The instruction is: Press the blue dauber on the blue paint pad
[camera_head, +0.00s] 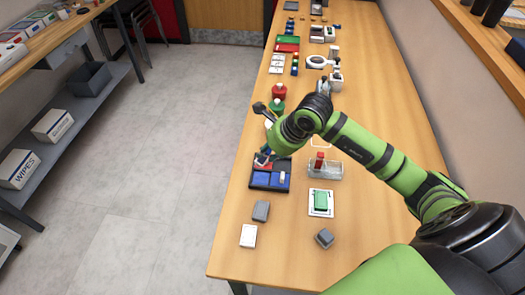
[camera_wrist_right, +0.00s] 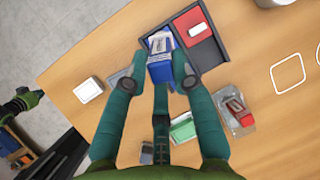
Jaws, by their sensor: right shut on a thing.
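My right gripper (camera_wrist_right: 162,76) is shut on the blue dauber (camera_wrist_right: 159,70), a blue block between its fingertips in the right wrist view. In the head view my right gripper (camera_head: 267,151) hangs over the far part of the dark paint tray (camera_head: 252,188), and its fingers are partly hidden. The tray holds blue pads (camera_head: 261,179) in its near part and a red pad (camera_wrist_right: 193,25) in another compartment. I cannot tell whether the dauber touches a pad. My left gripper is not identifiable.
A clear tray (camera_head: 332,172) with a red dauber (camera_head: 319,158) and a green block (camera_head: 321,202) on a white card stand right of the paint tray. Grey blocks (camera_head: 261,211) and a white block (camera_head: 248,236) lie nearer. The near table (camera_head: 285,255) is mostly bare.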

